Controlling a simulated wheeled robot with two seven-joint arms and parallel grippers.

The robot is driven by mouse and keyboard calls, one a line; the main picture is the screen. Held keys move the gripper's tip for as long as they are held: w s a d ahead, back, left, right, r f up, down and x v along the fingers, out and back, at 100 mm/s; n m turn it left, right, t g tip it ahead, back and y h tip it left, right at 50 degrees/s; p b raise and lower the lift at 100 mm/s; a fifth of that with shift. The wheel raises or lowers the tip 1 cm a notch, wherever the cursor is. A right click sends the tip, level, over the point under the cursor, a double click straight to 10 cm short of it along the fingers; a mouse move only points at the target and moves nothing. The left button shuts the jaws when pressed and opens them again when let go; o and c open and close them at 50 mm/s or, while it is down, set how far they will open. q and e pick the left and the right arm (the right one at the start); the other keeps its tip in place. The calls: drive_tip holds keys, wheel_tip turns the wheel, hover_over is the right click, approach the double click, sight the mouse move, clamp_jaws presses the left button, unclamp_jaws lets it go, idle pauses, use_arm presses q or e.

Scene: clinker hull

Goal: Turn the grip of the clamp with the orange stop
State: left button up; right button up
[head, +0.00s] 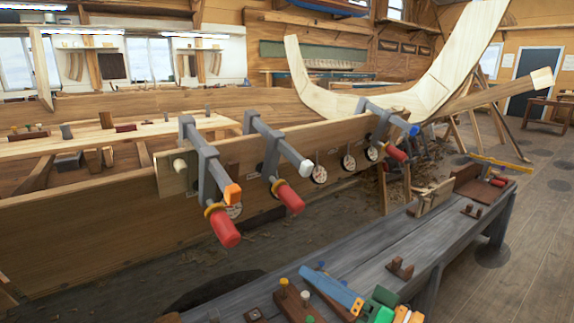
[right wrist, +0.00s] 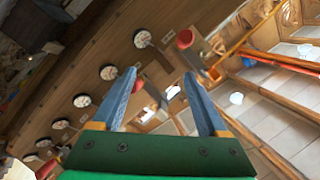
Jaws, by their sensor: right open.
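The clamp with the orange stop (head: 232,193) is the leftmost of three grey clamps on the plank in the head view. Its red grip (head: 223,228) hangs below the stop, with a yellow collar at its upper end. My right gripper (head: 318,279) is low in the head view, over the bench, right of and below that grip and well apart from it. Its blue fingers are spread and empty in the right wrist view (right wrist: 157,88). A red grip (right wrist: 185,38) shows beyond the fingers there; I cannot tell which clamp it belongs to. My left gripper is not in view.
A clamp with a white stop (head: 306,168) and one with a blue stop (head: 414,130) stand further right on the plank (head: 95,235). Round white dials (head: 319,174) line the plank. The grey bench (head: 385,235) holds pegs and small blocks near my right gripper.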

drive_tip(key=w+d+f+m+h, duration=0.2)
drive_tip(key=d+f+h, duration=0.3)
drive_tip(key=f, duration=0.7)
drive_tip(key=w+d+f+m+h, duration=0.2)
drive_tip(key=d+f+h, duration=0.25)
drive_tip(key=f, duration=0.75)
drive_tip(key=s+d+f+n+g+h, duration=0.1)
drive_tip(key=s+d+f+g+h, duration=0.15)
drive_tip(key=s+f, duration=0.6)
drive_tip(key=s+d+f+n+g+h, duration=0.1)
drive_tip(key=s+d+f+g, duration=0.35)
drive_tip(key=f, duration=0.75)
drive_tip(key=s+a+f+n+g, duration=0.1)
drive_tip(key=s+f, duration=0.3)
drive_tip(key=s, duration=0.5)
drive_tip(key=s+a+f+n+g+h, duration=0.1)
drive_tip(key=s+f+g, duration=0.15)
drive_tip(key=s, duration=0.65)
drive_tip(key=s+a+f+n+g, duration=0.15)
drive_tip(key=s+f, duration=0.25)
drive_tip(key=s, duration=0.6)
wheel_tip(320, 180, up, 22)
drive_tip(key=p, duration=2.1)
drive_tip(key=shift+w+f+t+p, duration=0.15)
drive_tip(key=shift+w+t+p, duration=0.05)
drive_tip(key=shift+t+p, duration=0.1)
drive_tip(key=shift+a, duration=0.1)
